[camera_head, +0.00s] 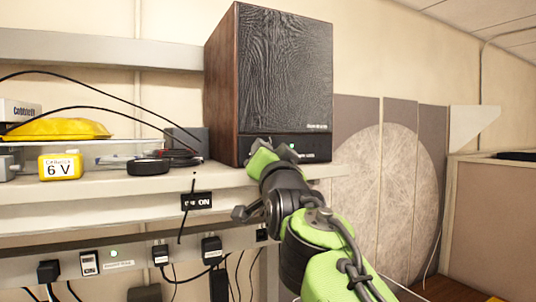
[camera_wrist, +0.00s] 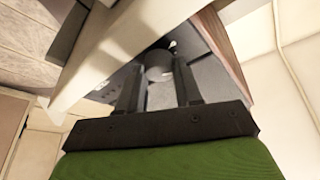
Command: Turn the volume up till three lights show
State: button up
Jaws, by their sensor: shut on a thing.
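A tall wood-cased speaker (camera_head: 285,70) with a black textured front stands on the shelf. Its lower front strip carries a small green light (camera_head: 291,146); my gripper covers part of this strip, so I cannot tell how many lights show. My gripper (camera_head: 268,150) is at the speaker's lower front. In the wrist view, my gripper's two fingers (camera_wrist: 157,80) are shut on a round dark knob (camera_wrist: 158,60) on the speaker's panel. The knob is hidden behind my gripper in the head view.
The shelf (camera_head: 130,186) holds a yellow 6 V battery (camera_head: 60,167), a black round item (camera_head: 148,167) and cables left of the speaker. Grey panels (camera_head: 400,180) stand to the right.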

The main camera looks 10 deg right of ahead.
jog(key=shift+a+r+m+g+h+p, duration=0.1)
jog(key=shift+m+g+h+p, duration=0.4)
jog(key=shift+m, duration=1.3)
jog(key=shift+r+m+g+h+p, duration=0.15)
jog(key=shift+m+g+p, duration=0.6)
jog(key=shift+m, duration=1.05)
jog(key=shift+a+f+m+g+h+p, duration=0.1)
jog(key=shift+m+g+h+p, duration=0.4)
jog(key=shift+m, duration=1.3)
jog(key=shift+g, duration=0.25)
jog(key=o, duration=1)
jog(key=shift+o, duration=0.2)
jog(key=b+v, duration=0.3)
jog(key=v, duration=1.2)
jog(key=shift+s, duration=0.35)
